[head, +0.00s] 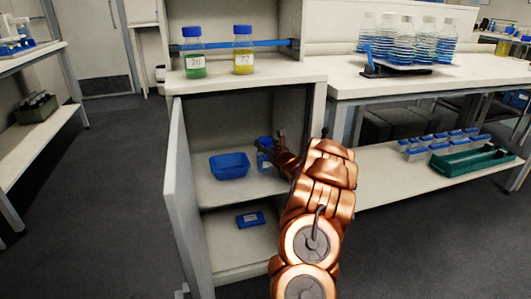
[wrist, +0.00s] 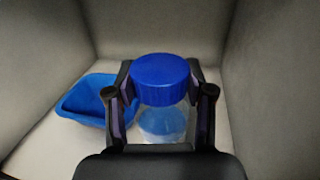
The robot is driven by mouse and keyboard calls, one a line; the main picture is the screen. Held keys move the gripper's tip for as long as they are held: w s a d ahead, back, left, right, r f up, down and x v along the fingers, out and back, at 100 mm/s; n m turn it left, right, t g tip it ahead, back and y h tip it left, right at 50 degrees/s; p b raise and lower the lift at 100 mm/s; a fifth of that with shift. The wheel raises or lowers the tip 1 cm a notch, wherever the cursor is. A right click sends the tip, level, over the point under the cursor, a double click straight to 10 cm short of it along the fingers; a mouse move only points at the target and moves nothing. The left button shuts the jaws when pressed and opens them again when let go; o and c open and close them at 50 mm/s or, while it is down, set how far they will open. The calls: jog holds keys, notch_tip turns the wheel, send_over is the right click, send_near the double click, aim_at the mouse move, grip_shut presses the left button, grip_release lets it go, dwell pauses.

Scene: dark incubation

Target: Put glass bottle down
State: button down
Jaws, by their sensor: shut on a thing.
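The glass bottle with a blue cap (wrist: 160,80) is between the two fingers of my gripper (wrist: 160,100) in the wrist view. The gripper is shut on it just below the cap. In the head view the bottle (head: 264,158) is inside the open cabinet (head: 179,130), at the right side of the upper shelf (head: 215,192). It looks upright. My arm partly hides it, and I cannot tell whether its base touches the shelf. My gripper also shows in the head view (head: 275,149).
A blue tray (head: 229,165) stands left of the bottle on the same shelf. A small blue box (head: 250,219) lies on the shelf below. The open cabinet door (head: 184,205) is on the left. Green (head: 195,66) and yellow (head: 243,62) bottles stand on top.

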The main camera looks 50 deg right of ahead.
jog(key=shift+f+b, duration=0.5)
jog(key=shift+f, duration=1.3)
jog(key=shift+c, duration=2.1)
grip_release()
jog(key=p+v, duration=0.2)
jog(key=v, duration=1)
